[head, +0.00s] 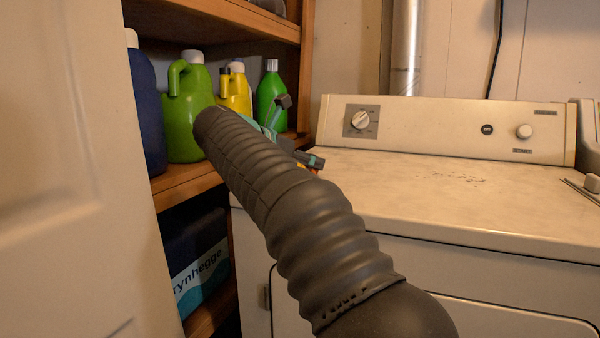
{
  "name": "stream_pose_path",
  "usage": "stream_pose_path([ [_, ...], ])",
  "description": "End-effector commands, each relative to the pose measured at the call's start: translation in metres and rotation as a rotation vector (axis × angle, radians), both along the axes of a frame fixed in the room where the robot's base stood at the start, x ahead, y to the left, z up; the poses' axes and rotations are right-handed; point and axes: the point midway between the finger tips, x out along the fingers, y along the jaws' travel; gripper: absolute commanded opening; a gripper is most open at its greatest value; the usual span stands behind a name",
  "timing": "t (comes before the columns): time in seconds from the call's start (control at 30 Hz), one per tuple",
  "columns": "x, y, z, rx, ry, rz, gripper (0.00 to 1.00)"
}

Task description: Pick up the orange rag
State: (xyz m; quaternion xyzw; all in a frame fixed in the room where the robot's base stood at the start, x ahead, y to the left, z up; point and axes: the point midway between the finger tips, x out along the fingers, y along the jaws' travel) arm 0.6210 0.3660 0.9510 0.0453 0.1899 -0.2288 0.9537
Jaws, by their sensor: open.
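My arm reaches from the lower right toward the shelf and the left end of the washer or dryer top. My gripper (299,132) is at its far end, partly hidden behind my arm, with its dark fingers spread apart. Small orange patches, which look like part of the orange rag (314,171), show just below the lower finger near the left edge of the machine top. The rest of the rag is hidden behind my arm. I cannot tell whether the gripper touches it.
A wooden shelf (185,187) at left holds a green jug (184,125), a dark blue bottle (146,105), a yellow jug (236,93) and a green bottle (268,92). The white machine top (450,190) is mostly clear. A pale panel (70,170) stands close at left.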

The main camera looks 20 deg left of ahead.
Motion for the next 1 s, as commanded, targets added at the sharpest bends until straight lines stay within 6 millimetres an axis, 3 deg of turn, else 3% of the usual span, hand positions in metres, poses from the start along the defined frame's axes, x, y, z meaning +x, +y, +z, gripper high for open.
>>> stream_pose_path([
  [0.03,0.000,0.000,0.000,0.000,0.000,0.000,0.32],
  [0.17,0.000,0.000,0.000,0.000,0.000,0.000,0.00],
  [0.67,0.000,0.000,-0.001,-0.001,0.003,-0.001,0.00],
  [1.0,0.000,0.001,0.031,0.001,0.000,0.000,0.00],
])
